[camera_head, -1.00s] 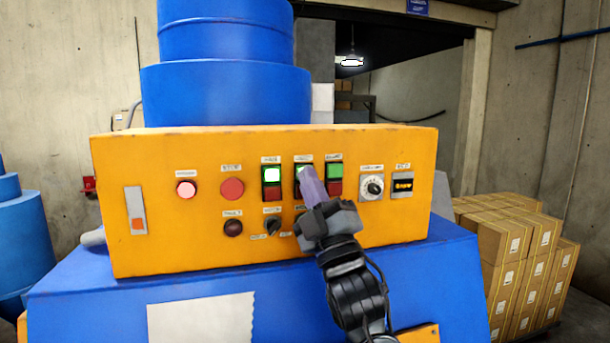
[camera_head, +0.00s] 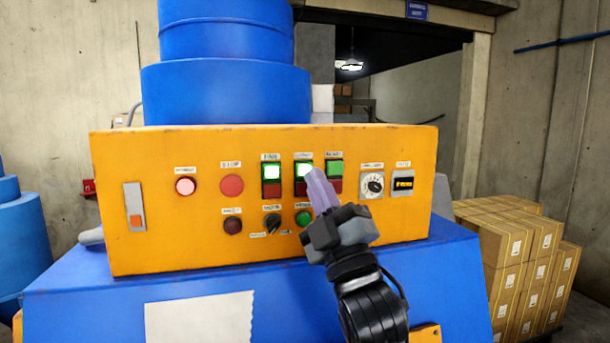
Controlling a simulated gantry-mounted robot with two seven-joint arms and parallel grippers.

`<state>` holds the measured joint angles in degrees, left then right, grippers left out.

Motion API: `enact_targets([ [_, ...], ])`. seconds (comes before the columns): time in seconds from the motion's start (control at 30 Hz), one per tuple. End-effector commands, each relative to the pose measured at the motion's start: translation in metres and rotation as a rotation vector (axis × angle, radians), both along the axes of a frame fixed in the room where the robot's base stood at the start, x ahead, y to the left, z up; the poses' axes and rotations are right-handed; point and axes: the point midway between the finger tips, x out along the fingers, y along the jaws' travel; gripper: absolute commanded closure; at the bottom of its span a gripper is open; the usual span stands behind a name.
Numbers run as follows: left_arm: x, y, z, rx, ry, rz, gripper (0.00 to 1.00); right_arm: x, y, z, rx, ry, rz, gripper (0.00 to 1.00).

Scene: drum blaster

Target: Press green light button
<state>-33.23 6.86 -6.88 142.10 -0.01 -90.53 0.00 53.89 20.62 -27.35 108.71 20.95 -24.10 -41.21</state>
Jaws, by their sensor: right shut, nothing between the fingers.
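The orange control panel (camera_head: 390,220) carries three rectangular switches, each green above red. The left switch's green half (camera_head: 271,171) and the middle one's green half (camera_head: 303,170) glow brightly. The right switch's green half (camera_head: 335,170) is duller. A round green button (camera_head: 303,218) sits below the middle switch. My right gripper (camera_head: 317,182) is shut and empty, its pale purple fingers pointing up and left. The fingertips overlap the lower right of the middle switch in the picture; I cannot tell if they touch. My left gripper is not in view.
Stacked boxes (camera_head: 520,250) stand right. A blue drum (camera_head: 225,95) rises behind.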

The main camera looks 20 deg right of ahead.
Motion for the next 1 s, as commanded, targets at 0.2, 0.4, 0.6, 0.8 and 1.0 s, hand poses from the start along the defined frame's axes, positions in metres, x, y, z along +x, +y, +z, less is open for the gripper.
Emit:
enact_targets([
  [0.2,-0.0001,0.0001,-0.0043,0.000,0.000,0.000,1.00,-0.0125,0.0008,-0.0008,-0.001,0.000,-0.001,1.00],
  [0.4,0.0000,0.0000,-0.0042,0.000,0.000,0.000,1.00,-0.0137,0.0009,-0.0002,-0.001,0.000,-0.001,1.00],
  [0.6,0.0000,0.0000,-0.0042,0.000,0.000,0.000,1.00,-0.0135,0.0009,-0.0002,-0.001,0.000,-0.001,1.00],
  [0.8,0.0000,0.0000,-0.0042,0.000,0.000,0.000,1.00,-0.0134,0.0009,-0.0001,-0.001,0.000,-0.001,1.00],
  [1.0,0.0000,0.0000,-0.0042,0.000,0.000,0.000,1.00,-0.0135,0.0010,-0.0001,-0.001,0.000,-0.001,1.00],
])
